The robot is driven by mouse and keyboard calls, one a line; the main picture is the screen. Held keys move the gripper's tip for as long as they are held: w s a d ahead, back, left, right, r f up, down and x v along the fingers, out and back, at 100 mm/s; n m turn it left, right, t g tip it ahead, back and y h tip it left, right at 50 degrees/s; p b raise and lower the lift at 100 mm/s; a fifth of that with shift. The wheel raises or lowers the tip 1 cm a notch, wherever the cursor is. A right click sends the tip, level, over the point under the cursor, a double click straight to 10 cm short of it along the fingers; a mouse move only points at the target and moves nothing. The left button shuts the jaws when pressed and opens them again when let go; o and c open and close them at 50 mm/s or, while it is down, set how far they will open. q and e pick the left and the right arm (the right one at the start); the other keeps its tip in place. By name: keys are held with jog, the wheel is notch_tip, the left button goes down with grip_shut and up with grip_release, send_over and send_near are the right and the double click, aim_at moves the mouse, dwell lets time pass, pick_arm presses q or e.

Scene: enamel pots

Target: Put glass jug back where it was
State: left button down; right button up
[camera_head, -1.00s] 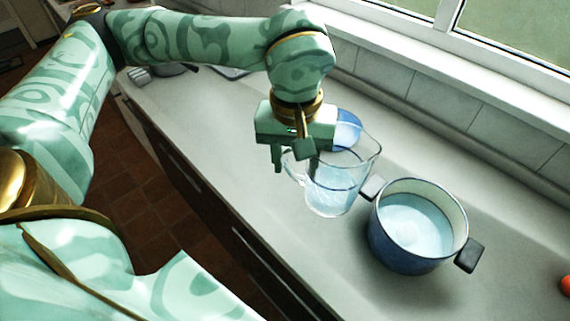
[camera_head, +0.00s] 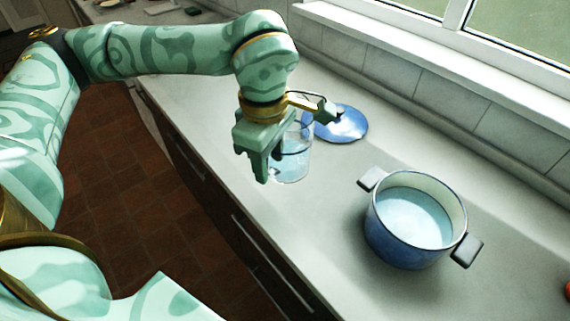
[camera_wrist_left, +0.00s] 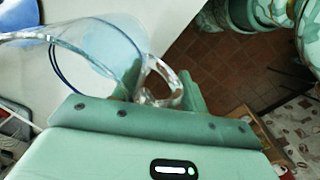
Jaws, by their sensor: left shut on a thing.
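The clear glass jug (camera_head: 294,163) is upright near the front edge of the counter, with some bluish liquid or tint low in it. My left gripper (camera_head: 258,172) is shut on its handle and partly covers the jug from the head. In the left wrist view the jug (camera_wrist_left: 100,55) fills the upper left, and its handle (camera_wrist_left: 168,82) is at the jaws. I cannot tell whether the jug's base touches the counter. My right gripper does not show.
A blue enamel pot (camera_head: 398,240) with black handles and pale liquid stands to the right. A blue lid (camera_head: 343,124) lies behind the jug. The grey counter (camera_head: 330,185) is clear between jug and pot. Its front edge drops to a tiled floor (camera_head: 120,190).

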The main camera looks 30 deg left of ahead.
aim_at(277, 149)
pick_arm(q)
jog(key=w, duration=0.1)
jog(key=w+a+f, duration=0.1)
jog(key=w, duration=0.1)
jog(key=w+f+b, duration=0.1)
jog(key=shift+w+a+f, duration=0.25)
jog(key=shift+w, duration=0.1)
jog(key=w+f, duration=0.1)
jog(key=f, duration=0.1)
jog(key=w+a+f+b, duration=0.1)
jog(key=w+f, duration=0.1)
jog(key=shift+w+f, duration=0.3)
jog(key=shift+w+a+f+b, duration=0.15)
jog(key=shift+w+f+b, duration=0.05)
jog(key=shift+f+b, duration=0.2)
notch_tip(277, 149, down, 3)
jog(key=shift+w+f+b, duration=0.1)
jog(key=shift+b, duration=0.6)
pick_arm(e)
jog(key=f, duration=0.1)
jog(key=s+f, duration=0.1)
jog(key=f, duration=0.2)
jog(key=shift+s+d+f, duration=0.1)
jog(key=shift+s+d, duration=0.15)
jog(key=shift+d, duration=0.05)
pick_arm(q)
jog(key=c, duration=0.8)
grip_release()
jog(key=shift+o, duration=0.2)
